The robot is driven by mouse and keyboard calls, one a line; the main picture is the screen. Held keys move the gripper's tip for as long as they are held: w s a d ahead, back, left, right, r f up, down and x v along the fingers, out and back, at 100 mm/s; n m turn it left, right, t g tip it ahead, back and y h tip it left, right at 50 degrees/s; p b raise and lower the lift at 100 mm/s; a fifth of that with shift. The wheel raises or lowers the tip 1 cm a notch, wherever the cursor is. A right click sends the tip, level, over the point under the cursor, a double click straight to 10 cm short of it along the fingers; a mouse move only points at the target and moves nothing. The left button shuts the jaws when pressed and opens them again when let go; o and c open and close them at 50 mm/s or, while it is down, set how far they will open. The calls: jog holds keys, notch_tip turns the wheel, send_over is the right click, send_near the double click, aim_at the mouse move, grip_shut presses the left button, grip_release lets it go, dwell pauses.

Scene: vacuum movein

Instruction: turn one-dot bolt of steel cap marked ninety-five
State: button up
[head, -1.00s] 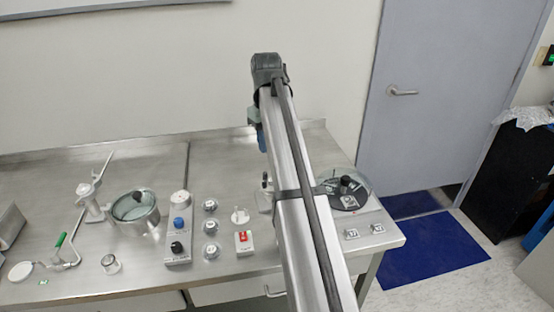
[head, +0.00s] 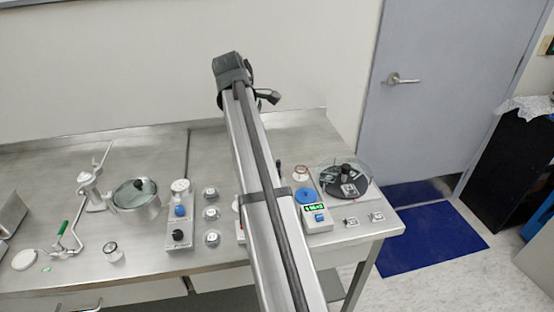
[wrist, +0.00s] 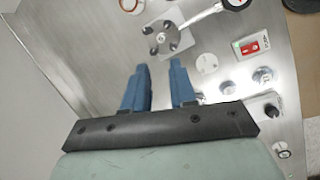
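A square steel fitting (wrist: 167,38) with several dark bolts around its round top stands at the upper middle of the wrist view; a bar runs from it to a round dial (wrist: 235,3). Its marks and bolt dots are too small to read. Small round steel caps (head: 211,213) stand in a column on the bench in the head view; their labels are unreadable. Two caps also show in the wrist view (wrist: 263,75). My gripper (wrist: 159,65) has two blue fingers held apart with nothing between them, pointing towards the fitting. In the head view my arm hides the fingers.
Left of my arm are a control box (head: 181,238) with knobs and a lidded pot (head: 136,197). Right are a scale (head: 315,217) with a green display and a dark round plate (head: 345,182). A red switch box (wrist: 250,45) sits near the caps.

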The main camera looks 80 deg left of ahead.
aim_at(278, 161)
jog(key=w+a+f+n, duration=0.1)
jog(key=w+f+n, duration=0.1)
jog(key=f, duration=0.2)
jog(key=w+a+f+n, duration=0.1)
jog(key=w+f+n, duration=0.1)
jog(key=f+n, duration=0.1)
jog(key=w+f+n, duration=0.2)
jog(key=f+n, duration=0.1)
jog(key=f, duration=0.2)
jog(key=shift+a+f+t+y, duration=0.15)
jog(key=shift+a+t+y, duration=0.15)
jog(key=shift+a+t, duration=0.1)
dwell(0.4)
grip_shut()
